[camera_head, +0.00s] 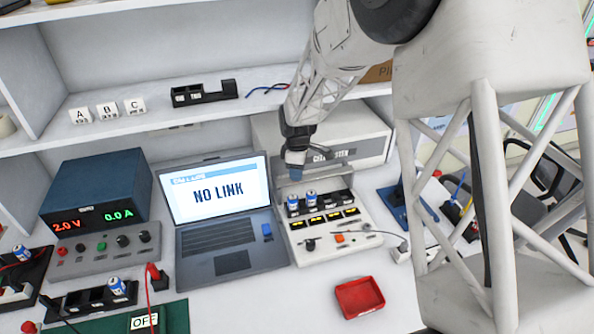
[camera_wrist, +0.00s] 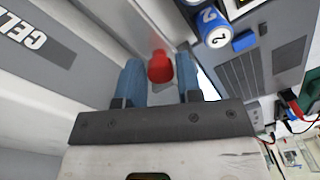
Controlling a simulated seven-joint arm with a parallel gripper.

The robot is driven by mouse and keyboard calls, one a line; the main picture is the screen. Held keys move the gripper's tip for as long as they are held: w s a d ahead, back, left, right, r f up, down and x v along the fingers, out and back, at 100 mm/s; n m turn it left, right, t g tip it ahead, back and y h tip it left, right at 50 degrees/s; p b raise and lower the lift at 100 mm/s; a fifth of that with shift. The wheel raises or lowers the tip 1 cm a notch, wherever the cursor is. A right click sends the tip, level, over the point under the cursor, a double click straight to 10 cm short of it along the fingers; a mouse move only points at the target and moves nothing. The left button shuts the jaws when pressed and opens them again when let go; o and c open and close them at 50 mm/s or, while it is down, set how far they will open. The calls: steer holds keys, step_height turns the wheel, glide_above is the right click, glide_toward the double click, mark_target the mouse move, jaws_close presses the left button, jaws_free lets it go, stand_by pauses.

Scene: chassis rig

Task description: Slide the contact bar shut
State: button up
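The cell tester (camera_head: 360,225) stands right of the laptop, with two blue-and-white cells (camera_head: 310,198) in its slot row; one cell also shows in the wrist view (camera_wrist: 212,27). My gripper (camera_head: 293,172) points down at the back of the tester. In the wrist view, its blue fingers (camera_wrist: 159,72) stand apart on either side of a red knob (camera_wrist: 160,66). The knob sits at the end of a pale grey strip (camera_wrist: 135,25), which looks like the contact bar. Whether the fingers touch the knob is unclear. My gripper hides the knob in the head view.
The laptop (camera_head: 220,215) reads NO LINK. A blue power supply (camera_head: 95,195) stands at left. A red tray (camera_head: 360,297) lies in front of the tester. A grey case (camera_head: 355,140) labelled as a cell tester and a shelf rise close behind my gripper.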

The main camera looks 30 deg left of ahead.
jaws_close()
steer(key=shift+s+d, duration=2.25)
steer(key=shift+d, duration=0.05)
steer(key=shift+o, duration=2.2)
jaws_free()
step_height(320, 180, up, 8)
steer(key=shift+w+f, duration=0.1)
